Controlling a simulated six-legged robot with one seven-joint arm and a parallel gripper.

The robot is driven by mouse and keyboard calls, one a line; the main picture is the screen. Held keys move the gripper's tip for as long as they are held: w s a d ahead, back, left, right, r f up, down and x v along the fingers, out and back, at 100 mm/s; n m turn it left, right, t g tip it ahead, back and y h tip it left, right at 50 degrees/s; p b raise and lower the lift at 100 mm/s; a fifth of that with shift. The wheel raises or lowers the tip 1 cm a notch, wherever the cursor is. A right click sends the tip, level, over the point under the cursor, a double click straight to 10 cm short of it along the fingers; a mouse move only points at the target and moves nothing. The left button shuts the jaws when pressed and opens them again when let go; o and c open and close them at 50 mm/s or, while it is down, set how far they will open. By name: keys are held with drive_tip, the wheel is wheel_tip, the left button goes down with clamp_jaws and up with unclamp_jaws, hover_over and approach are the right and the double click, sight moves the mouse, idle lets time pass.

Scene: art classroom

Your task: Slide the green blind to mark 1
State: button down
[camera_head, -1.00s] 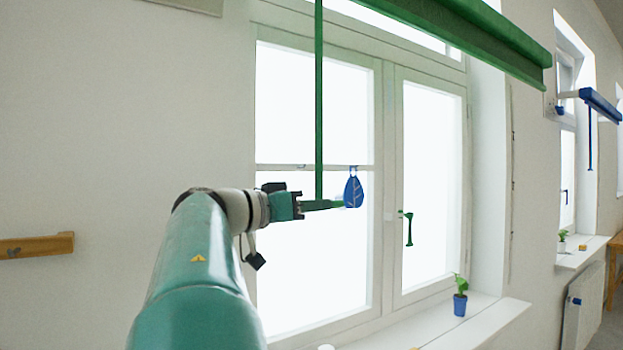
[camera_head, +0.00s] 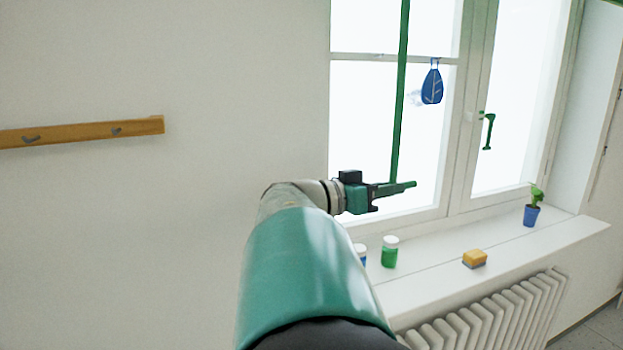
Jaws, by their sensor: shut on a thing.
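My gripper (camera_head: 387,190) is at the lower left part of the window, a little above the sill. It is shut on the green handle (camera_head: 404,187) at the lower end of a long green rod (camera_head: 401,90). The rod runs up in front of the left pane and out of the top of the view. A small green edge at the top right corner (camera_head: 612,2) may be part of the blind. The rest of the blind is out of view, and I see no numbered mark.
The sill (camera_head: 440,278) holds a green jar (camera_head: 390,252), a yellow sponge (camera_head: 475,258) and a potted plant (camera_head: 532,212). A radiator (camera_head: 490,318) is below. A wooden hook rail (camera_head: 85,132) is on the left wall.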

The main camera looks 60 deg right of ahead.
drive_tip(key=shift+w, duration=0.15)
drive_tip(key=c, duration=1.4)
unclamp_jaws()
drive_tip(key=shift+w, duration=0.1)
drive_tip(key=shift+s, duration=0.2)
drive_tip(key=v, duration=1.3)
drive_tip(key=shift+w+a, duration=0.3)
